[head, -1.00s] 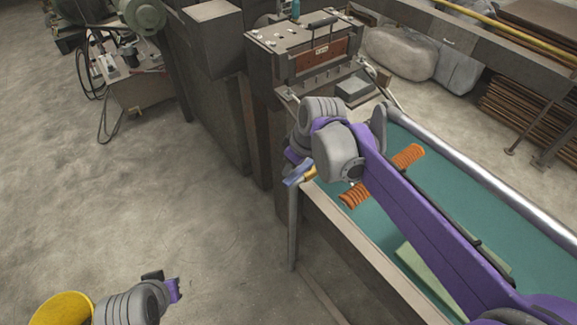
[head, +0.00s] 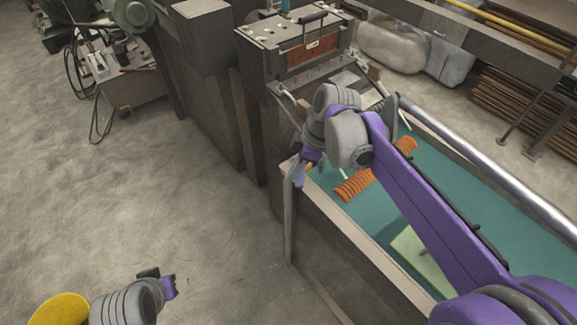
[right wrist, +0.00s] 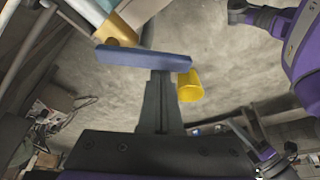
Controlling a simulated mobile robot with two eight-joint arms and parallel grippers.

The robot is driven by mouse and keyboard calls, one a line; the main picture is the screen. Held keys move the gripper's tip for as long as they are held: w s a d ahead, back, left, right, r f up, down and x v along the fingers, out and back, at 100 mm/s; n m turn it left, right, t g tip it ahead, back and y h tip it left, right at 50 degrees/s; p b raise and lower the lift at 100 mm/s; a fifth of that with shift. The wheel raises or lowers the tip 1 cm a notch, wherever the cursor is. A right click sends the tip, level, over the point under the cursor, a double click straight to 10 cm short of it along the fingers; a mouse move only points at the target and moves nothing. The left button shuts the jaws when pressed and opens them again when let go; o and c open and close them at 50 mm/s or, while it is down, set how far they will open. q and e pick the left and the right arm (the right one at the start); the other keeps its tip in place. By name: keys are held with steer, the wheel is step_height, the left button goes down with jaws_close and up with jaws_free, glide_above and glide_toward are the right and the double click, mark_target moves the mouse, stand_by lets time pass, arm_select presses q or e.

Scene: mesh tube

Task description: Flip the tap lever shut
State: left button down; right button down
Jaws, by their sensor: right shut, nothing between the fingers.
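The tap shows in the right wrist view as a brass body (right wrist: 117,31) with a flat blue lever (right wrist: 143,57) lying across the picture. In the head view a small part of the blue lever (head: 299,179) shows at the near left corner of the tank, largely covered by my right wrist. My right gripper (right wrist: 162,78) is shut and empty, its dark fingertips right at the lever's underside in the picture; I cannot tell if they touch. It also shows in the head view (head: 310,160). My left gripper (head: 166,279) is low at the left, away from the tap; its jaw opening is unclear.
The tap's tank (head: 330,220) has a teal inside, with orange ribbed mesh tube (head: 356,186) and a pale green block (head: 420,258) in it. A yellow bucket (head: 58,310) is at lower left. A machine (head: 295,45) stands behind.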

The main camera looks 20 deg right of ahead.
steer(key=d+n, duration=0.1)
steer(key=n, duration=0.1)
steer(key=s+d+n+g, duration=0.1)
steer(key=shift+n, duration=0.4)
steer(key=shift+s+d+n+g, duration=0.25)
steer(key=shift+d+n+g, duration=0.25)
steer(key=shift+d+n, duration=0.7)
steer(key=shift+d, duration=0.15)
